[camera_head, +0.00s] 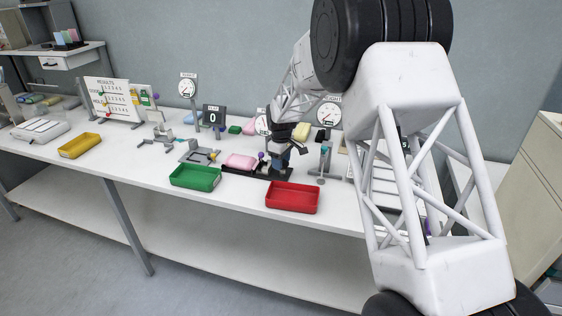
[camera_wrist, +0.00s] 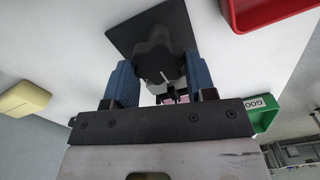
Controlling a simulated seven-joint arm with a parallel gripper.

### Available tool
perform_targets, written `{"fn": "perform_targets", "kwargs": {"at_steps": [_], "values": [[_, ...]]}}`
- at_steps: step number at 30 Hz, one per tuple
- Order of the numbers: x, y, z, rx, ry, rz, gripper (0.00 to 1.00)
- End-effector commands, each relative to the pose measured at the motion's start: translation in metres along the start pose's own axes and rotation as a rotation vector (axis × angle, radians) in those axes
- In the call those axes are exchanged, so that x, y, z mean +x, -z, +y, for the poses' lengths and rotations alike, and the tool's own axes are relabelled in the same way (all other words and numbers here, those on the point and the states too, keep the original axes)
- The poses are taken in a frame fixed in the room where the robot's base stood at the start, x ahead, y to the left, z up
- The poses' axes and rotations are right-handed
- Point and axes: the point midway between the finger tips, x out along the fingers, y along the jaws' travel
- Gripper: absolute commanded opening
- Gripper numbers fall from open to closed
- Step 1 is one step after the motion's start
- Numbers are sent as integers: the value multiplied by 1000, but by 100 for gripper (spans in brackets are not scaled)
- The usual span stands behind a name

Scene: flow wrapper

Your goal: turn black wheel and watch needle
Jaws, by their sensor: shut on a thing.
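The black wheel (camera_wrist: 158,52) is a lobed knob with a white pointer line, above a dark base plate (camera_wrist: 125,36) in the wrist view. My gripper (camera_wrist: 158,82) has its two blue fingers on either side of the wheel, shut on it. In the head view my gripper (camera_head: 279,158) is at the dark base on the bench, and the wheel is hidden by it. A round dial (camera_head: 263,125) just behind it is partly covered by my arm, and its needle is too small to read. Another dial (camera_head: 329,114) stands to the right.
A red tray (camera_head: 292,198) and a green tray (camera_head: 195,178) stand at the bench's front edge. A pink block (camera_head: 240,161) lies left of my gripper. A yellow block (camera_head: 301,131) lies behind. A further dial (camera_head: 187,88) and a counter sign (camera_head: 213,117) stand at the back.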

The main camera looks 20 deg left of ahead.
Motion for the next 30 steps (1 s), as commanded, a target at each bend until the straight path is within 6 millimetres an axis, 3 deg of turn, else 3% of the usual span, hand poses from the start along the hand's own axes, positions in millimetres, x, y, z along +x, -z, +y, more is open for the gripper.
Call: {"fn": "perform_targets", "kwargs": {"at_steps": [30], "values": [[-1,-2,5,911,0,1,27]]}}
